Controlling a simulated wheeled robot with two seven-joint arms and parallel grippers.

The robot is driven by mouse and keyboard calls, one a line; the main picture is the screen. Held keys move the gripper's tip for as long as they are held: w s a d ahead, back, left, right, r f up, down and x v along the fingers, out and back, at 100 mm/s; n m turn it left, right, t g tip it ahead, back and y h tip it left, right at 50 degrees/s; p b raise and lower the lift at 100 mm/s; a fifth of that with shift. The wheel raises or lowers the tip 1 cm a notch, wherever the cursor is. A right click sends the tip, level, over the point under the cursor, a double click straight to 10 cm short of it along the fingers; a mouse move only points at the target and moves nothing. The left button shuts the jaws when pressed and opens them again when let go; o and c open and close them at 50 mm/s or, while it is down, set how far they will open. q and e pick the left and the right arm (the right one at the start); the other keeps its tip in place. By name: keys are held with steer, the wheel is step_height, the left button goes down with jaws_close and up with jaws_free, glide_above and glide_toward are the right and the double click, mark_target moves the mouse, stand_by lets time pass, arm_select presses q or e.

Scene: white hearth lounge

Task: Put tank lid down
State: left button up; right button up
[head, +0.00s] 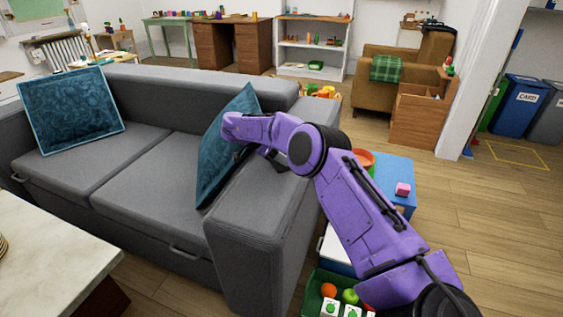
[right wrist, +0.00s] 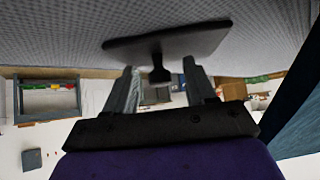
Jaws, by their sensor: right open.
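The tank lid (right wrist: 185,42) shows in the right wrist view as a flat dark plate with a short knob. It is against the grey fabric of the sofa (head: 255,215); whether its whole face touches the fabric I cannot tell. My right gripper (right wrist: 158,64) is open, with one finger on each side of the knob and gaps visible. In the head view my purple right arm reaches over the sofa's right armrest beside a blue cushion (head: 212,160), and it mostly hides the gripper and lid. My left gripper is in neither view.
A green crate (head: 315,285) of fruit and blocks is below the arm. A pale table (head: 50,245) is at front left. Floor is clear at right.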

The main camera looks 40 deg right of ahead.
steer(key=shift+r, duration=0.1)
jaws_close()
